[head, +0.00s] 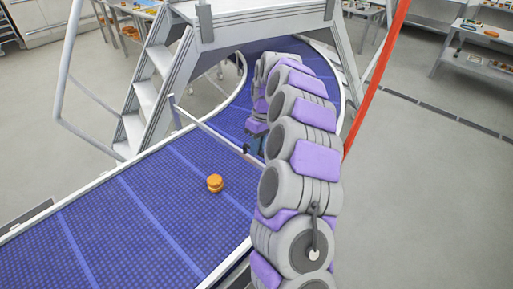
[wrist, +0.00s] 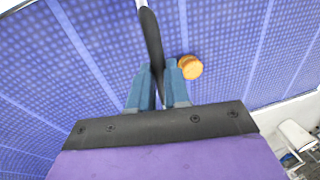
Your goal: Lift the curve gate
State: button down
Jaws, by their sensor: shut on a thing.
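The curve gate (head: 212,131) is a thin pale bar lying across the blue conveyor belt at the start of its bend. In the head view it slants from a post at the left rail to my gripper (head: 256,145), which is partly hidden by my arm. In the wrist view, my gripper (wrist: 161,78) has its two blue fingers shut on a dark, narrow part of the gate (wrist: 151,35). The gate's far end and hinge are not clear in the wrist view.
A round orange-brown filled piece (head: 215,183) lies on the conveyor belt (head: 130,220) near the gate; it also shows in the wrist view (wrist: 190,67), just right of the fingers. Grey steps and a platform (head: 255,22) stand over the belt. A red rail (head: 378,75) rises at right.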

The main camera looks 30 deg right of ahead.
jog(key=c, duration=1.1)
grip_release()
jog(key=shift+s+d+f, duration=0.1)
jog(key=shift+d, duration=0.05)
jog(key=d+r+p, duration=0.1)
jog(key=r+p, duration=0.2)
jog(key=r, duration=0.5)
jog(key=w+d+r+p, duration=0.1)
jog(key=d+r+p, duration=0.1)
jog(key=r, duration=0.7)
jog(key=shift+w+d+p, duration=0.2)
jog(key=shift+p, duration=0.5)
